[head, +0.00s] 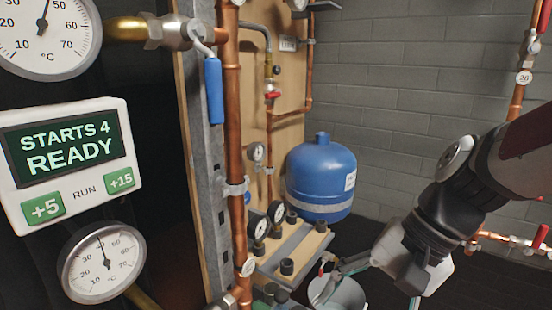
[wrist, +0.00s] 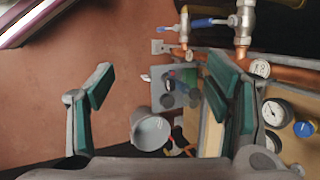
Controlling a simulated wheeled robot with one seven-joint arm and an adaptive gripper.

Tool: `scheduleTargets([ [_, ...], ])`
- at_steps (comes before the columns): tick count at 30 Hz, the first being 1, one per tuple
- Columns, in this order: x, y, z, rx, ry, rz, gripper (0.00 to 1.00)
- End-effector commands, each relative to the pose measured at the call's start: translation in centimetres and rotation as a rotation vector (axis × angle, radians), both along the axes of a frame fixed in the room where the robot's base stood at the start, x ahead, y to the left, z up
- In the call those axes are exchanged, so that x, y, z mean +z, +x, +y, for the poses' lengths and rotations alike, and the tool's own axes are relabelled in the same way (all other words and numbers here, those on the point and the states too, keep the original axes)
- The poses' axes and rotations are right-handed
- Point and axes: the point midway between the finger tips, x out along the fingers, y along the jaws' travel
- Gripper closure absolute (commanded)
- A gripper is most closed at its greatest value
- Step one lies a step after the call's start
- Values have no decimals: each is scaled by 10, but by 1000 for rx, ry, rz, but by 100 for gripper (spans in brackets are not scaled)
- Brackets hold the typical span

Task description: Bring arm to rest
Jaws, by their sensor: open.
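My gripper (wrist: 160,88) is open and empty in the wrist view, with its two green-padded fingers wide apart. In the head view my arm comes in from the right, and its wrist angles down toward the lower middle. The gripper there is partly in front of a grey bucket (head: 345,293). The bucket also shows between and beyond the fingers in the wrist view (wrist: 151,131). I cannot tell its distance from the fingers. Nothing is held.
A wooden board with copper pipes (head: 232,120) and gauges stands left of my arm. A blue tank (head: 320,180) is behind it. A control panel (head: 68,160) reads "STARTS 4 READY". In the wrist view, a blue-handled valve (wrist: 190,23) and pipes lie near the right finger.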

Motion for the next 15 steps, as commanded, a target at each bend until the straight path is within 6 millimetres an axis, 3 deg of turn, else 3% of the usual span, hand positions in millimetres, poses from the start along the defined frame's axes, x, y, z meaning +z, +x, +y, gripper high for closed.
scheduleTargets([
  [1, 8, -19, -1, 65, -36, -27, 28],
  [6, 21, -78, -17, 260, -170, -78, 28],
  [15, 26, -142, -49, 458, -361, -120, 28],
])
